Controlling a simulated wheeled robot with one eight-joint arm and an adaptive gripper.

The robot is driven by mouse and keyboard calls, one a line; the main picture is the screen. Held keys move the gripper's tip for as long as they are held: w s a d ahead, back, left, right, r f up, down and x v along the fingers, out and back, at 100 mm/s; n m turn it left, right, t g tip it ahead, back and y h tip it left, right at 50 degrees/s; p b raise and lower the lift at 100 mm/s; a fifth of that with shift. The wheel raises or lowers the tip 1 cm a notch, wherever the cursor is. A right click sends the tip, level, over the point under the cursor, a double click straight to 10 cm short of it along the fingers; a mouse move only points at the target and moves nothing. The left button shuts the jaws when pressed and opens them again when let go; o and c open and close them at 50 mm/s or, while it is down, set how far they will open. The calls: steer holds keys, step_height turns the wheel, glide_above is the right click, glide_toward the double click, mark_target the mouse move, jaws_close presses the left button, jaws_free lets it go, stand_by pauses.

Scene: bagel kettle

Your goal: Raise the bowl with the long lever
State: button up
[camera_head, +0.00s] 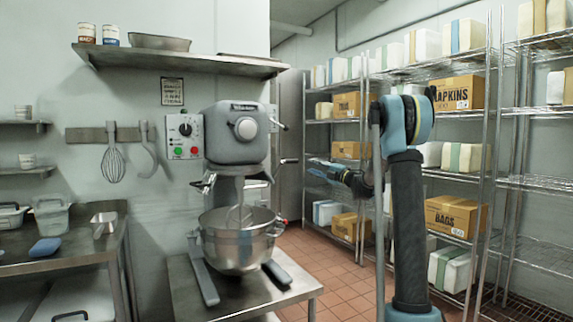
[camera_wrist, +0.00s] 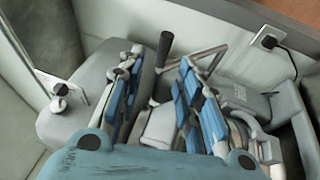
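I cannot tell for sure which is the long one. My gripper (camera_head: 318,167) is right of the mixer, apart from it. In the wrist view my gripper (camera_wrist: 158,66) is open, its blue-padded fingers spread. A lever with a black grip (camera_wrist: 165,47) shows beyond and between the fingertips; contact is not visible.
Wire racks (camera_head: 490,150) with boxes stand behind my arm at right. A control box (camera_head: 185,136) is on the wall left of the mixer. Tiled floor (camera_head: 325,265) is open between mixer and racks.

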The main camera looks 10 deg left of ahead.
steer(key=w+a+r, duration=0.1)
steer(key=w+a, duration=0.3)
steer(key=a, duration=0.3)
steer(key=w+a+r+g, duration=0.1)
steer(key=w+a, duration=0.4)
steer(key=a, duration=0.3)
steer(key=shift+w+r+n, duration=0.15)
steer(key=shift+n, duration=0.25)
jaws_close()
